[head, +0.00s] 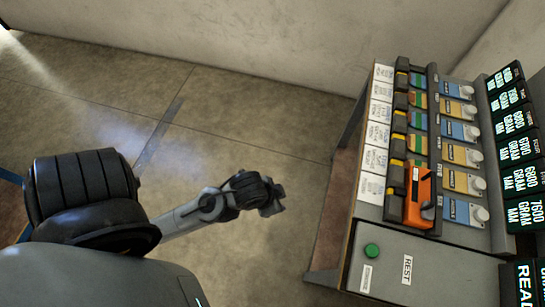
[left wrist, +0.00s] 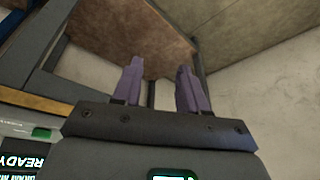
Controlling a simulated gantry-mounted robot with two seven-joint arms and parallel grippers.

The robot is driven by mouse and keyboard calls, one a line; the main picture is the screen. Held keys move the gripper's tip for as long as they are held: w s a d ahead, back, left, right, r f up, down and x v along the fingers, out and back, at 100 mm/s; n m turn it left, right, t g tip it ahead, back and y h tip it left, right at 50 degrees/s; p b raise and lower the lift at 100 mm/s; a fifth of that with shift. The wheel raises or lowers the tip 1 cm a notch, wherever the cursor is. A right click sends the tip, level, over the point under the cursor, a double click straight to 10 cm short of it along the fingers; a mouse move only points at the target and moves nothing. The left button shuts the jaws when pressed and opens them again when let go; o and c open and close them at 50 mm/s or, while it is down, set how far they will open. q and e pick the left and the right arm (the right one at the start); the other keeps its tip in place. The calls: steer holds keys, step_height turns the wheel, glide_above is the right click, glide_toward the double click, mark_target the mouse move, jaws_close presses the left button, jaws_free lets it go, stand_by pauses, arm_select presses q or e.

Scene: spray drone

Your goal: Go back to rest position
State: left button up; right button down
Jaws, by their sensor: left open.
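My left gripper (head: 273,197) is at the end of my arm, which reaches in from the lower left in the head view. It hangs over open floor, to the left of the console and apart from it. In the left wrist view its two purple fingers (left wrist: 160,75) stand apart with nothing between them, so it is open and empty. My right gripper is in neither view.
The console (head: 380,285) stands on a table at the right, with an orange handheld device (head: 418,197), a green button (head: 372,250), a "REST" label (head: 407,270), several knobs and lit displays (head: 515,120). Bare floor (head: 260,130) lies between my arm and the wall (head: 290,40).

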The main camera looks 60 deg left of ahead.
arm_select(q)
steer(key=shift+s+a+n+g, duration=0.15)
steer(key=shift+s+a+n, duration=0.05)
steer(key=shift+s, duration=0.2)
steer(key=shift+s+a+n+g, duration=0.15)
steer(key=shift+s+n, duration=0.05)
steer(key=shift+s, duration=0.15)
